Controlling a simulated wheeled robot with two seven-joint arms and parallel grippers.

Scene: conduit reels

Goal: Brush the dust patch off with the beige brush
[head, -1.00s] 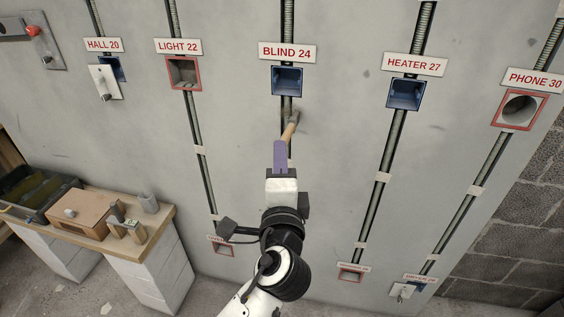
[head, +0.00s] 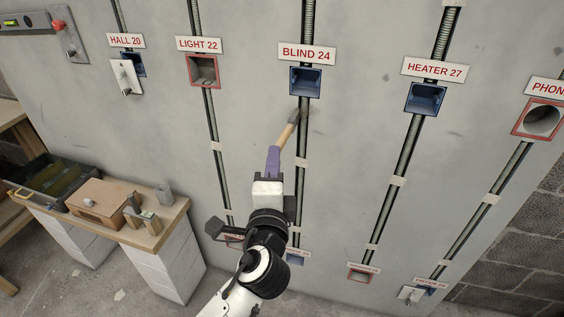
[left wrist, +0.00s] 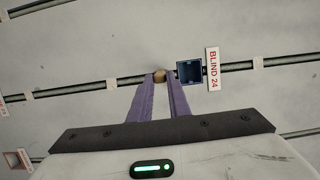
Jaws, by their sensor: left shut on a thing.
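My left gripper (head: 273,158) has purple fingers shut on the beige brush (head: 286,132). The brush's beige handle slants up and right to a grey-brown head just below the blue box (head: 306,81) marked BLIND 24. Its head lies over the left edge of the conduit; I cannot tell whether it touches the wall. In the left wrist view the brush (left wrist: 160,76) shows end-on between the fingertips, close to the blue box. I cannot make out the dust patch clearly; faint grey smudging shows on the wall around the brush head. My right gripper is not in view.
The grey wall (head: 358,140) carries conduits and labelled boxes, including LIGHT 22 (head: 203,71) and HEATER 27 (head: 426,98). The wall around the brush is mostly clear.

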